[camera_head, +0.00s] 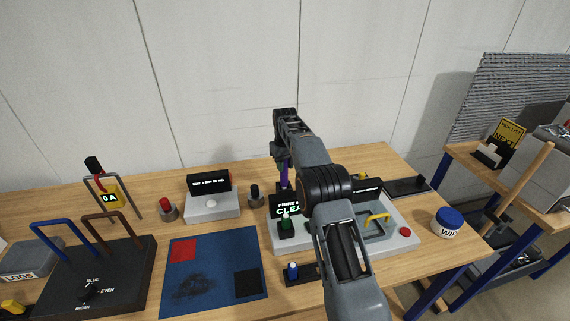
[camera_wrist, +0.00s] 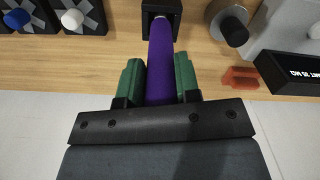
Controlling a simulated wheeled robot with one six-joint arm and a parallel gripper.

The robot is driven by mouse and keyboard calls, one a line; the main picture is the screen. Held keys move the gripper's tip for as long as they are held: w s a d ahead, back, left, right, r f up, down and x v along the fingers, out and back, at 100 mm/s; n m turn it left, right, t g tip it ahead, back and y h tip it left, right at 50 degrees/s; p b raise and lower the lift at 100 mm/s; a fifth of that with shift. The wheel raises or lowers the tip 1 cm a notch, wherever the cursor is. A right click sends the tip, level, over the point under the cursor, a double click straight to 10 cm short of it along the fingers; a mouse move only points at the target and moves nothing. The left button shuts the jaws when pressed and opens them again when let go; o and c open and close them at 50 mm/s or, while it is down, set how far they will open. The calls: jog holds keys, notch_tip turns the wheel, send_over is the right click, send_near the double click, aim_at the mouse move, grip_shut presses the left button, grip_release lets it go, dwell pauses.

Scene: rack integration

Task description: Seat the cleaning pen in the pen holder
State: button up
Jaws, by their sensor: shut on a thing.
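The purple cleaning pen (camera_wrist: 161,55) is between the green finger pads of my gripper (camera_wrist: 160,80), which is shut on it. In the wrist view its far end is at a small black square holder (camera_wrist: 148,18), with a pale tip at the opening. I cannot tell how deep the tip sits. In the head view the pen (camera_head: 284,172) hangs upright below my gripper (camera_head: 281,154), near the back of the table. The holder is not clearly visible there, behind other items and my arm.
A black knob (camera_head: 255,193) and a white display box (camera_head: 212,205) stand left of the pen. A black display (camera_head: 285,205) and green-topped block (camera_head: 286,226) are in front. A grey console (camera_head: 402,240) and wipes tub (camera_head: 447,222) are right. A blue mat (camera_head: 212,262) lies front left.

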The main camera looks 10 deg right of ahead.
jog(key=b, duration=0.2)
send_over(285, 186)
jog(key=shift+w+d+f, duration=0.1)
jog(key=shift+w+f, duration=0.15)
jog(key=shift+f, duration=0.8)
jog(key=shift+w+f, duration=0.2)
jog(key=shift+f, duration=0.85)
jog(key=o, duration=1)
jog(key=shift+r, duration=0.15)
notch_tip(285, 186, up, 14)
jog(key=p, duration=0.4)
jog(key=shift+f, duration=0.2)
